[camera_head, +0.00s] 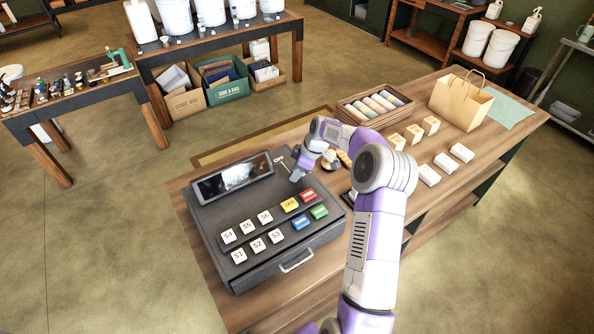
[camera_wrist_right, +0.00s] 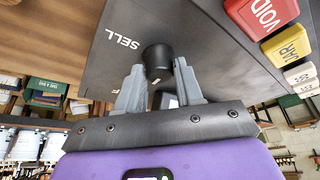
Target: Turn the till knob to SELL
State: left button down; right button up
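The dark till (camera_head: 245,205) stands on the wooden counter, with a tilted screen (camera_head: 232,177) and several coloured and white keys. My right gripper (camera_head: 297,174) is at the till's top right, beside the screen. In the right wrist view, the black round knob (camera_wrist_right: 157,61) sits between the two grey fingertips of that gripper (camera_wrist_right: 160,72), which appear to touch it on both sides. The white SELL label (camera_wrist_right: 122,38) is up and left of the knob. Another label is mostly hidden behind the left finger. The knob's pointing direction cannot be told. My left gripper is out of view.
The red VOID key (camera_wrist_right: 262,14) and yellow JAR key (camera_wrist_right: 287,45) are close to the right in the wrist view. On the counter, a tray of rolls (camera_head: 374,104), small boxes and a paper bag (camera_head: 461,101) stand beyond my right arm.

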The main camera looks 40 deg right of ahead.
jog(key=c, duration=0.5)
jog(key=shift+o, duration=0.2)
jog(key=m+h+b, duration=0.1)
jog(key=m+b, duration=0.1)
jog(key=m, duration=0.1)
jog(key=shift+a+f+t+b, duration=0.1)
jog(key=shift+t+b, duration=0.2)
jog(key=shift+b, duration=0.05)
jog(key=m+h+b, duration=0.1)
jog(key=m, duration=0.2)
jog(key=shift+a+m, duration=0.15)
jog(key=shift+m, duration=0.25)
jog(key=m+h, duration=0.1)
jog(key=m, duration=0.1)
jog(key=m+h+b, duration=0.1)
jog(key=m, duration=0.2)
jog(key=shift+a+h, duration=0.15)
jog(key=shift+h, duration=0.15)
jog(key=m, duration=0.3)
jog(key=m+g+h, duration=0.1)
jog(key=m, duration=0.2)
jog(key=shift+h, duration=0.3)
